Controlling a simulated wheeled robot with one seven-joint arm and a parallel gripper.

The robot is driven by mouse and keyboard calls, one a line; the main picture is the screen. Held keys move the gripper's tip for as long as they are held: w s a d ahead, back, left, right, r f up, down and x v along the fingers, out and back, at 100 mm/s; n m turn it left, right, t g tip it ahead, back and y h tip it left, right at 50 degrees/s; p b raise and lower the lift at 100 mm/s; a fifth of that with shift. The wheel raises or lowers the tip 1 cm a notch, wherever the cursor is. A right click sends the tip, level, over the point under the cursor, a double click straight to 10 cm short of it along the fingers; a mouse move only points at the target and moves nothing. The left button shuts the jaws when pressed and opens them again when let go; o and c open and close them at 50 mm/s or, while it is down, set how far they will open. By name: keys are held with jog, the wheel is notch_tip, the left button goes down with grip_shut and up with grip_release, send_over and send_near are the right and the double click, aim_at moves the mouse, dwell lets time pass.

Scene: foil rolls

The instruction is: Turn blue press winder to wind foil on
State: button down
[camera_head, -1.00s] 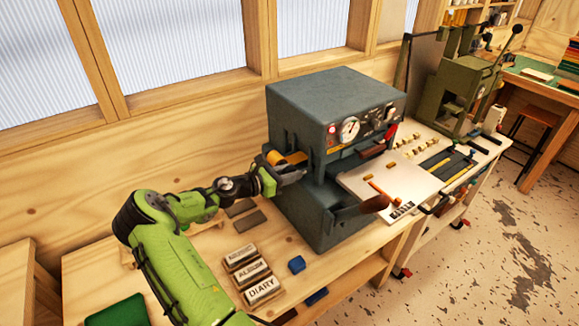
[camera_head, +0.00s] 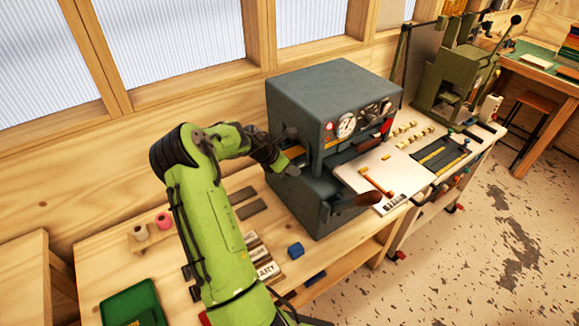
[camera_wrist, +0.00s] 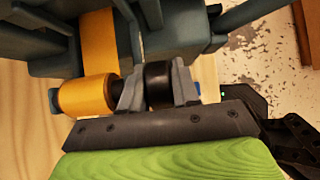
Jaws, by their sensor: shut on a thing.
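The blue-grey press (camera_head: 320,95) stands on the bench in the head view. My gripper (camera_head: 292,168) is at its left side. In the wrist view, my gripper (camera_wrist: 157,88) has its grey fingers on either side of a black winder knob (camera_wrist: 158,84) and is shut on it. The knob is in line with a yellow-gold foil roll (camera_wrist: 88,96), just left of the fingers. A strip of gold foil (camera_wrist: 98,38) runs from the roll to the press body. In the head view my arm and gripper mostly hide the roll and knob.
Pink and tan rolls (camera_head: 163,221) stand on the bench at left. Title blocks (camera_head: 267,271) lie partly behind my arm, near a blue block (camera_head: 295,250). A green tray (camera_head: 134,304) is at front left. The press handle (camera_head: 356,200) projects at its front right.

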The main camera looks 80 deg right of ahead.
dwell(0.4)
jog(key=c, duration=0.9)
grip_release()
jog(key=v, duration=1)
jog(key=b+v, duration=0.1)
jog(key=v, duration=0.4)
jog(key=shift+s+r, duration=0.1)
jog(key=shift+r, duration=0.45)
